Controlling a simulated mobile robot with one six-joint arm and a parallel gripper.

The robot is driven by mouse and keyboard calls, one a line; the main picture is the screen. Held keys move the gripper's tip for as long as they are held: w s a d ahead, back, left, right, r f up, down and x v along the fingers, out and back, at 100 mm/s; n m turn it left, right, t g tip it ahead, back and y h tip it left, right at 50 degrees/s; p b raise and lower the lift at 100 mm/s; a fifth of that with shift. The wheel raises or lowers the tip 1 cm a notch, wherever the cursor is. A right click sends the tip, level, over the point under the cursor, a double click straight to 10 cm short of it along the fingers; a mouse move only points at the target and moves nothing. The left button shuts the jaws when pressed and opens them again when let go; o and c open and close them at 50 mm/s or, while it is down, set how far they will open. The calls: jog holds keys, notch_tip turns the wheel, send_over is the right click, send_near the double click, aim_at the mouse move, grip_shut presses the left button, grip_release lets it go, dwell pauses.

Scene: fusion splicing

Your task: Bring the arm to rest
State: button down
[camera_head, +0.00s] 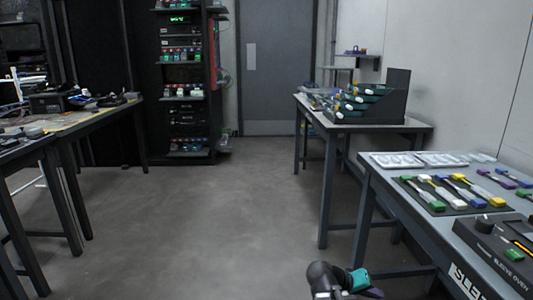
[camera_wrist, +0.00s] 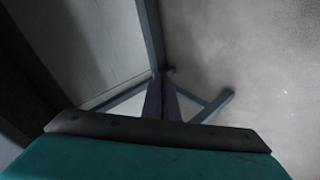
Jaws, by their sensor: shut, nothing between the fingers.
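My gripper (camera_head: 374,293) shows at the bottom edge of the head view, teal with a dark tip, low in front of the right-hand tables. In the wrist view the teal body fills the bottom, and the two dark fingers (camera_wrist: 161,100) lie together in the middle, shut with nothing between them. Most of my arm is outside the head view.
The right table (camera_head: 382,187) carries a dark mat (camera_head: 437,208) with coloured tools, white trays (camera_head: 420,160) and a sleeve oven (camera_head: 500,240). A farther table (camera_head: 415,129) holds a dark rack (camera_head: 385,106). Left are benches (camera_head: 105,110); the middle floor (camera_head: 200,220) is clear.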

jog(key=s+a+f+n+g+y+p, duration=0.1)
jog(key=s+a+f+g+y+p, duration=0.15)
jog(key=s+p, duration=0.7)
jog(key=s+a+f+g+y+p, duration=0.1)
jog(key=s+a+g+y+p, duration=0.15)
jog(key=s+p, duration=0.7)
jog(key=s+a+f+n+g+y+p, duration=0.15)
jog(key=s+a+p, duration=0.25)
jog(key=s+p, duration=0.6)
jog(key=s+a+f+y+p, duration=0.1)
jog(key=a+y, duration=0.1)
jog(key=a, duration=0.2)
jog(key=s+a+f+g+y+p, duration=0.1)
jog(key=a+y+p, duration=0.1)
jog(key=a, duration=0.2)
jog(key=shift+s+f+p, duration=0.3)
jog(key=shift+g, duration=0.25)
